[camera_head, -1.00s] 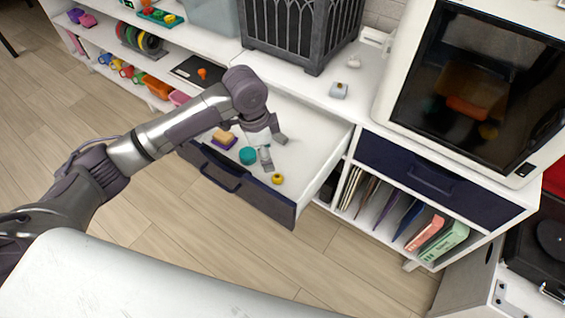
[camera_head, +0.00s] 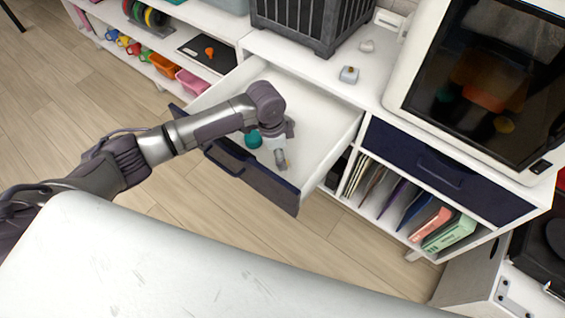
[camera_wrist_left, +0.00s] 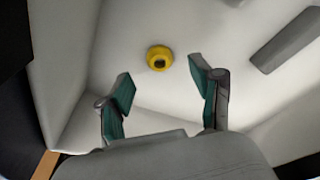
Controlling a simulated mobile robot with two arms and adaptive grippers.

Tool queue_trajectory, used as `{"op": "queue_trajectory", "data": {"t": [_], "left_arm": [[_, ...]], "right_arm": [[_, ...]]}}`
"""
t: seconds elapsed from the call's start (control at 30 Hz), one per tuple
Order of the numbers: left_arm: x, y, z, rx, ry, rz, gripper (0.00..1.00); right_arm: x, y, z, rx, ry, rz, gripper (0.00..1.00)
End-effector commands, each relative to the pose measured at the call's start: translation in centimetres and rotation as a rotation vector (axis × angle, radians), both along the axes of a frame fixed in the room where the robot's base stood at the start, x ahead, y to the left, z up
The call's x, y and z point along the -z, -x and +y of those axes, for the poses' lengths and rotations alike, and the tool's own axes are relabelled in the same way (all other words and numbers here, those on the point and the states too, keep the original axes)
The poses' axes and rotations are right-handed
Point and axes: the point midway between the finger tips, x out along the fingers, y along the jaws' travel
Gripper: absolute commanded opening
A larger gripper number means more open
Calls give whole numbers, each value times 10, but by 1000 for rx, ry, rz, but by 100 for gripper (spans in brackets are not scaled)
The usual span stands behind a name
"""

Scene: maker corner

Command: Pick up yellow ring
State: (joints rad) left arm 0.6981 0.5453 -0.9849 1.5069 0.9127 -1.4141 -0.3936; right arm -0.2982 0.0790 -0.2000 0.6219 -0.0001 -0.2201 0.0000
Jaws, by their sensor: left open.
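The yellow ring (camera_wrist_left: 159,58) lies on the white floor of the open drawer (camera_head: 318,125). In the left wrist view it is ahead of and between the fingertips, apart from both, with its dark hole facing the camera. My left gripper (camera_wrist_left: 160,82) is open and empty. In the head view my left gripper (camera_head: 281,160) points down into the drawer near its front panel, and the ring is hidden there. My right gripper is not in view.
A dark grey bar (camera_wrist_left: 287,40) shows in the wrist view.

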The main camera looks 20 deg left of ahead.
Motion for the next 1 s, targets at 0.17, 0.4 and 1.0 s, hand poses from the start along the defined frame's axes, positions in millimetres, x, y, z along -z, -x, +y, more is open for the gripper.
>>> {"op": "queue_trajectory", "data": {"t": [0.17, 0.4, 1.0], "left_arm": [[26, 0, -3, 0, 0, 3, 65], [32, -1, -3, 1, 0, 1, 65], [31, -1, -3, 0, 0, 0, 17]], "right_arm": [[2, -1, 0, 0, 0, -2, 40], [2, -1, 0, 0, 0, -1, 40], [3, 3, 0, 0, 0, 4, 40]]}}
